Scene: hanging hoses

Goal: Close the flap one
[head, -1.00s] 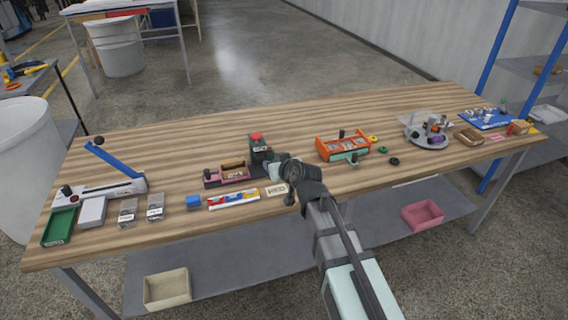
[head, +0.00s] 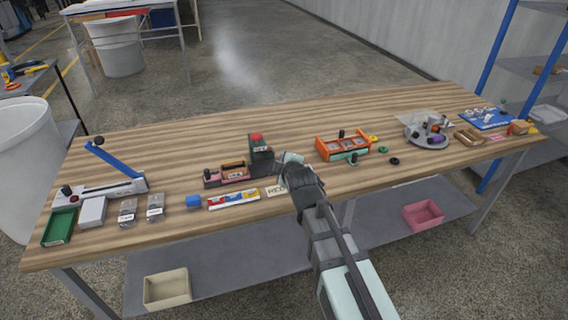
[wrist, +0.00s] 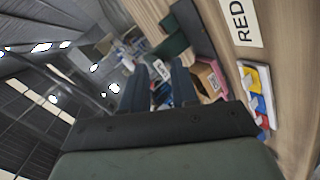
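I cannot make out which part is flap one; no label for it is legible. Near my gripper (head: 288,158) is a pink-based station (head: 226,181) with a small wooden box (head: 234,170) and a dark green block (head: 260,157) topped by a red button (head: 257,137). My gripper is just right of the green block, above the table. In the wrist view, the two fingers (wrist: 159,85) stand apart with nothing clearly held between them. The wooden box (wrist: 209,79) and green block (wrist: 171,40) show beyond them.
A card reading "RED" (wrist: 240,20) and a coloured strip (head: 234,199) lie at the wooden table's (head: 330,187) front. An orange tray station (head: 343,145) stands right of my gripper. A blue-armed device (head: 115,165) stands left. The table's back strip is clear.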

